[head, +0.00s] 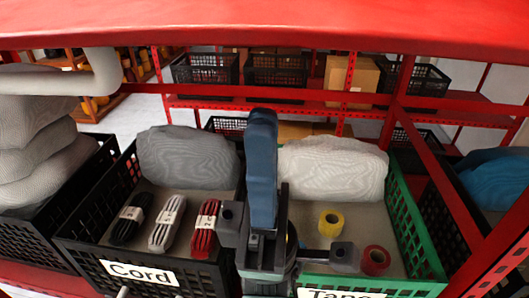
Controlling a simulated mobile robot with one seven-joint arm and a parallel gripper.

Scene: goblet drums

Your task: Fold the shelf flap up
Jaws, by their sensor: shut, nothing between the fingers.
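A broad red panel (265,28) spans the top of the head view, above the bins. I cannot tell whether it is the shelf flap; no hinge shows. My gripper (262,120) is in the middle of the view, with its blue fingers together, pointing up and away over the bins. Nothing shows between them. Its tip appears below the red panel in the picture, with a visible gap. The dark grey hand is in front of the gap between the two middle bins and hides part of them.
A black bin labelled Cord (90,245) holds cord bundles and a grey bag. A green bin (425,255) holds tape rolls and a pale bag. Other black bins flank them. A red diagonal bar (455,205) is at right. Red racks stand behind across an aisle.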

